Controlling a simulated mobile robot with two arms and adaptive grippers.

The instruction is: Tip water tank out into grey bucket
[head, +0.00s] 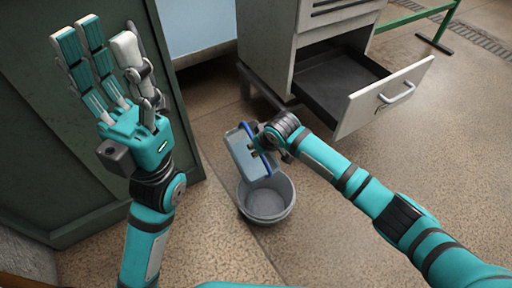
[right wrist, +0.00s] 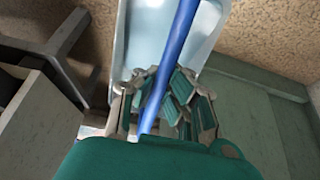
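The water tank (head: 243,150) is a pale blue-grey open box with a blue handle (head: 246,131). It hangs tilted just above the grey bucket (head: 266,205), which stands upright on the floor. My right gripper (head: 268,141) is at the tank's upper right side. In the right wrist view the fingers (right wrist: 165,100) are closed around the blue handle (right wrist: 172,65), with the pale tank (right wrist: 150,35) beyond them. I cannot tell whether water is in the tank or bucket. My left gripper (head: 100,65) is raised at the left, fingers spread, empty.
A grey cabinet with an open, empty-looking drawer (head: 372,100) stands behind and right of the bucket. A dark green panel (head: 60,150) is at the left. A green metal frame (head: 430,25) is at the back right. The speckled floor in front is clear.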

